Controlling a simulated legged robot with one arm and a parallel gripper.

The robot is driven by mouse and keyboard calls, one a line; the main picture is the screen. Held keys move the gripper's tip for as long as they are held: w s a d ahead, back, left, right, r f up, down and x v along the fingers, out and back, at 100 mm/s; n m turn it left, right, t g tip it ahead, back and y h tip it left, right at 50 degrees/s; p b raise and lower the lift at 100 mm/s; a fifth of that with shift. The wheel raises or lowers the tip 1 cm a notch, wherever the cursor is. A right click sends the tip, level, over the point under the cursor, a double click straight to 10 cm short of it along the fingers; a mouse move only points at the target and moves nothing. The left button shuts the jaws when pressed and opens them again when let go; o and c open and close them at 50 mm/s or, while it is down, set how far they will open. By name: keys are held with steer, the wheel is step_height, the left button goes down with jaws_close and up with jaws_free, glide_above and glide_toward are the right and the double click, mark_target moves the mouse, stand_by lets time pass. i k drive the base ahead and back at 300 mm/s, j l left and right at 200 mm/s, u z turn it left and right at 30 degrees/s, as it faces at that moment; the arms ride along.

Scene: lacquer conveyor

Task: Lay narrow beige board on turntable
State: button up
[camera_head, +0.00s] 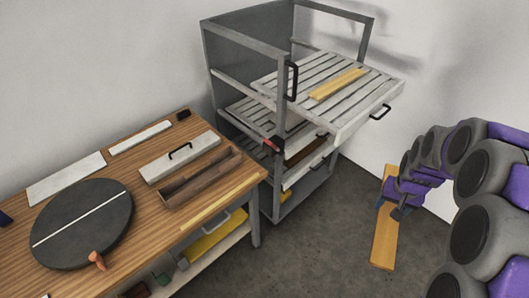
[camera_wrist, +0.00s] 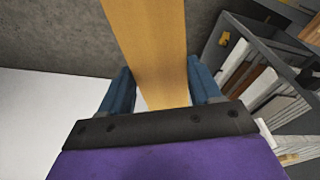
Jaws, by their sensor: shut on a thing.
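My gripper (camera_head: 391,205) is at the right of the head view, over the floor. It is shut on a beige board (camera_head: 384,244), which hangs below it toward the floor. In the wrist view the board (camera_wrist: 148,45) runs up between the blue fingers of my gripper (camera_wrist: 160,92). The turntable (camera_head: 84,236) is a dark round disc with a white stripe, on the wooden table at the left, far from my gripper. An orange-brown knob (camera_head: 97,259) sits at its near edge. A narrower yellowish board (camera_head: 336,84) lies on the pulled-out top rack shelf.
The grey rack (camera_head: 245,60) with slatted shelves stands between the table and my arm; its top shelf (camera_head: 375,95) juts out. The floor (camera_head: 320,235) between is clear.

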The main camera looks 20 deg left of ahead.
mark_target(83, 216)
steer(key=k+u, duration=0.15)
steer(key=u, duration=2.9)
steer(key=i+l, duration=0.25)
steer(key=i+l+u, duration=0.15)
steer(key=l, duration=0.3)
steer(key=i+l, duration=0.25)
steer(key=l, duration=0.15)
steer(key=i+l+u, duration=0.1)
steer(key=l, duration=0.3)
steer(key=i+l+u, duration=0.1)
steer(key=i+l, duration=0.2)
steer(key=l, duration=0.1)
